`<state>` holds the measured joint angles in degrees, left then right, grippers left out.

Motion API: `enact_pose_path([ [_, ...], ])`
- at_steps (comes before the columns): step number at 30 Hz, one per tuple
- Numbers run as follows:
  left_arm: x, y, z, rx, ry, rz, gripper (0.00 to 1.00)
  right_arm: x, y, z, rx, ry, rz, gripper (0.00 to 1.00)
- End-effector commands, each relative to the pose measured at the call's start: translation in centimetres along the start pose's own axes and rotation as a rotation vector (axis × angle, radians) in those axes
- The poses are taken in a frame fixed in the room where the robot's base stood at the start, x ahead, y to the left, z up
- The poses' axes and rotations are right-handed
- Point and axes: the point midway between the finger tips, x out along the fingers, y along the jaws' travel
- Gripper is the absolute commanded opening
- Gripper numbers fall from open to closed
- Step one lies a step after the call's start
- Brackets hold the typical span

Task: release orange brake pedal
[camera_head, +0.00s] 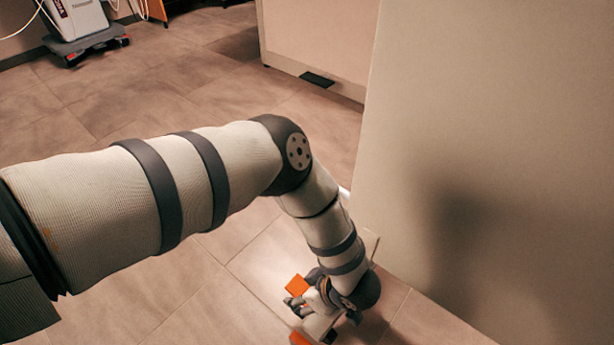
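My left arm reaches in from the left, bends at the elbow and points down toward the floor. My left gripper (303,300) is low, at the bottom centre of the head view. One orange piece (297,285) shows right at its fingers, and a second orange piece (299,339) shows just below, at the picture's bottom edge. I cannot tell which is the brake pedal, or whether the fingers touch either. The gripper's opening is too small and covered to judge. My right gripper is not in view.
A large pale panel (500,130) stands close on the right, beside my forearm. Another pale cabinet (315,35) with a black piece (317,79) at its foot is behind. A wheeled device (80,25) stands far left. The tiled floor (110,95) between is clear.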

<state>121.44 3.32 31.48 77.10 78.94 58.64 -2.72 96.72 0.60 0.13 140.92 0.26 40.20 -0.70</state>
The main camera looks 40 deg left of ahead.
Motion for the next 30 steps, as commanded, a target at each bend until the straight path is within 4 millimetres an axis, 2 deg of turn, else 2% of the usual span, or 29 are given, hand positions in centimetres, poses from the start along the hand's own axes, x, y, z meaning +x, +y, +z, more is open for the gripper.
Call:
enact_pose_path([
  [5, -0.1, 0.0, 0.0, 0.0, -0.001, 0.0, 0.6, 0.0, 0.0, 0.0, 0.0, 0.0, 0.0, 0.4],
  [8, -1.2, 0.1, 0.1, 0.0, -0.004, 0.001, 0.6, 0.0, 0.0, 0.0, 0.0, 0.0, 0.0, 0.4],
  [15, -7.6, 0.1, 0.1, 0.0, -0.004, 0.003, 0.6, 0.0, 0.0, 0.0, 0.0, 0.0, 0.0, 0.4],
  [21, -11.3, 0.1, 0.0, 0.0, -0.002, 0.001, 0.6, 0.0, 0.0, 0.0, 0.0, 0.0, 0.0, 0.4],
  [24, -11.9, 0.0, 0.0, 0.001, 0.0, 0.0, 0.6, 0.0, 0.0, 0.0, 0.0, 0.0, 0.0, 0.4],
  [30, -12.1, 0.0, 0.0, 0.0, 0.0, 0.0, 0.6, 0.0, 0.0, 0.0, 0.0, 0.0, 0.0, 0.4],
])
